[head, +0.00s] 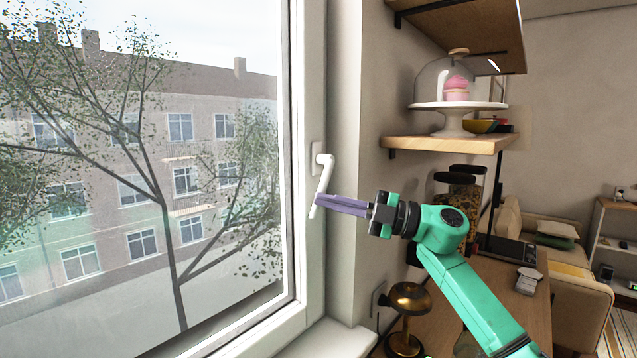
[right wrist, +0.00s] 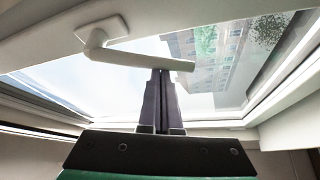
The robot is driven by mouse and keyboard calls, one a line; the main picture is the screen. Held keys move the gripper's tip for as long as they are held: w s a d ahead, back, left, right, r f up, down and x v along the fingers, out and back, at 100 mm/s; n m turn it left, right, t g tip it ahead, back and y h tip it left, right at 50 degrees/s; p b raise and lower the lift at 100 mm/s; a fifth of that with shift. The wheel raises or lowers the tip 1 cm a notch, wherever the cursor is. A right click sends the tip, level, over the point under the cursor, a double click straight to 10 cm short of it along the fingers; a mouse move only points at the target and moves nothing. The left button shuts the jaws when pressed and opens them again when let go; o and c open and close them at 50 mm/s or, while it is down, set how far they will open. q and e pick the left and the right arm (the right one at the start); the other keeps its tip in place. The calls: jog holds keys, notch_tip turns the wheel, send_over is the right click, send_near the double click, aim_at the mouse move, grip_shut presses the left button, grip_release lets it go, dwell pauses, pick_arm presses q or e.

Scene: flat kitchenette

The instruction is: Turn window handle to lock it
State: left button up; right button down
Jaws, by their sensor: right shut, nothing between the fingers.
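The white window handle (head: 322,180) is on the right-hand frame of the window (head: 306,120). Its lever hangs nearly straight down, tilted a little to the left at its lower end. My right gripper (head: 318,202) comes in from the right, with its purple fingers at the lower part of the lever. In the right wrist view the handle (right wrist: 140,58) crosses just past the fingertips (right wrist: 160,72). The fingers are shut together with nothing between them. They look close to or touching the lever; I cannot tell which. My left gripper is not in view.
Wooden shelves (head: 450,143) with a domed cake stand (head: 456,107) stick out right of the window. Below are a counter (head: 490,290), dark jars (head: 463,185) and a brass object (head: 407,298). A sofa (head: 580,290) stands farther right.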

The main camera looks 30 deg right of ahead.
jog(key=shift+w+d+f+n+g+h+p, duration=0.15)
jog(key=shift+d+n+g+p, duration=0.1)
jog(key=shift+d+n+p, duration=0.25)
jog(key=shift+w+d+f+n+g+h+p, duration=0.1)
jog(key=shift+w+d+n+g+h+p, duration=0.1)
jog(key=shift+d+n+p, duration=0.25)
jog(key=shift+w+d+f+n+g+h+p, duration=0.15)
jog(key=shift+d+n+g+p, duration=0.1)
jog(key=shift+d+n+p, duration=0.25)
